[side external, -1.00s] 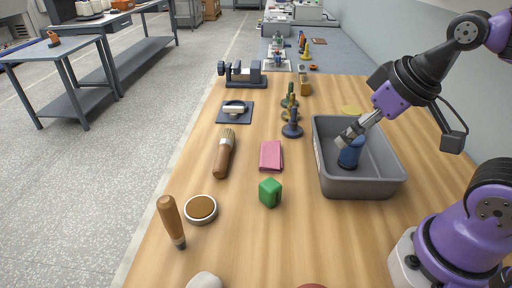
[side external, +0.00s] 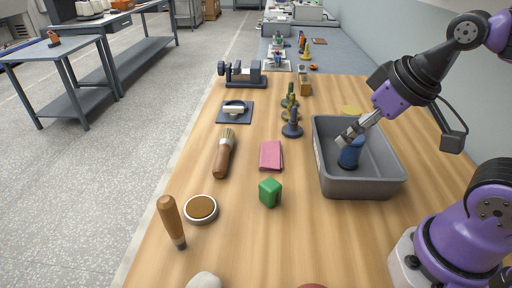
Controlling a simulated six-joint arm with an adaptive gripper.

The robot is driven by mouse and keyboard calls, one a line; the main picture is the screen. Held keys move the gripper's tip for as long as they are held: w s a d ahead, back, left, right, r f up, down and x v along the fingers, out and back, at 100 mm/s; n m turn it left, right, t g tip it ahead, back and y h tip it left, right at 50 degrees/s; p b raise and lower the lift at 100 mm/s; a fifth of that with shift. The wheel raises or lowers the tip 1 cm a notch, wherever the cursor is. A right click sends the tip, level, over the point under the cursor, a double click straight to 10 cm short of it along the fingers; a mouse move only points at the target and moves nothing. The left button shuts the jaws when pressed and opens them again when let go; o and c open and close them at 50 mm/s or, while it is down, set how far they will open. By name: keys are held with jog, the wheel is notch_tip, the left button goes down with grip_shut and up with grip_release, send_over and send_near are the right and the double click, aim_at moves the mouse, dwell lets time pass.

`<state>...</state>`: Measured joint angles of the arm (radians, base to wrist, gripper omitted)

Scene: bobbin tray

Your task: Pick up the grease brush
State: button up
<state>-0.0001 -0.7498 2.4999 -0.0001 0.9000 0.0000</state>
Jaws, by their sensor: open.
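The grease brush (side external: 222,158) lies on the wooden table left of centre. It has a brown handle toward the front and pale bristles toward the back. My gripper (side external: 346,139) is open over the grey tray (side external: 362,188), well to the right of the brush. A blue bobbin (side external: 350,155) stands in the tray right under my fingertips. I cannot tell whether the fingers touch it.
A pink cloth (side external: 270,156) and a green block (side external: 270,192) lie between brush and tray. A round tin (side external: 201,209) and a brown-handled tool (side external: 170,219) are in front. Several bobbins on a stand (side external: 292,129) and a dark clamp device (side external: 243,74) are behind.

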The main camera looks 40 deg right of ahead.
jog(key=w+a+r+n+y, duration=0.1)
jog(key=w+a+n, duration=0.2)
jog(key=w+a, duration=0.1)
jog(key=n+g+y, duration=0.3)
jog(key=n, duration=0.5)
send_near(171, 218)
jog(key=f, duration=0.1)
jog(key=x, duration=0.4)
jog(key=shift+w+d+f, duration=0.1)
jog(key=shift+w+f, duration=0.25)
jog(key=shift+w, duration=0.1)
jog(key=x, duration=0.6)
jog(key=shift+w, duration=0.25)
grip_shut()
